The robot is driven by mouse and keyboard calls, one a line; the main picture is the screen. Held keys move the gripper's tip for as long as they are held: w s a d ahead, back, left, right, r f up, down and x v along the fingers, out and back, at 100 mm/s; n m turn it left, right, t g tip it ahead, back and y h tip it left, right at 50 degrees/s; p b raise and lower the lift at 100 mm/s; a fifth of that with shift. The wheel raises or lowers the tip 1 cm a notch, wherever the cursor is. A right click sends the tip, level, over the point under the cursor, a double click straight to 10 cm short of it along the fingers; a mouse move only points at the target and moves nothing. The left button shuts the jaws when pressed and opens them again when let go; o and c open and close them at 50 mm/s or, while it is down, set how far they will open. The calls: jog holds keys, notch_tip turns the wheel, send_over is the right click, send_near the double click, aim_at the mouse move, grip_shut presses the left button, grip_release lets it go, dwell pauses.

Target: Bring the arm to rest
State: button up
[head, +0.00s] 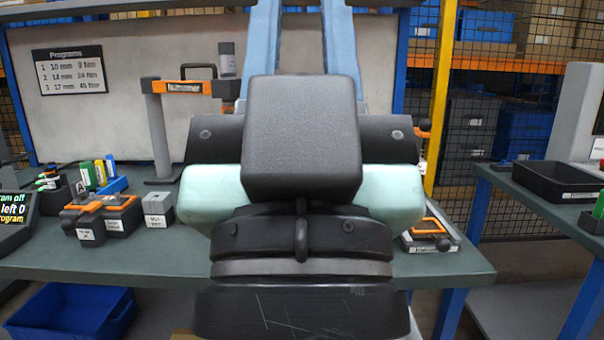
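My own arm fills the middle of the head view, close to the camera. It shows as a black block (301,140) with pale green parts on both sides and black ringed joints below. I cannot make out gripper fingers, so whether they are open or shut does not show. The arm hides the middle of the grey-green workbench (460,265) and whatever stands behind it there. No gap between arm and bench can be judged from this view.
Left on the bench are a black-and-orange stand (160,130), small labelled blocks (158,208) and a display (15,220). An orange-handled fixture (430,235) sits right of my arm. A second bench at right holds a black tray (560,182). A blue bin (70,312) is below left.

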notch_tip(320, 180, up, 28)
jog(key=p, duration=2.6)
jog(key=shift+r, duration=0.2)
jog(key=shift+s+f, duration=0.1)
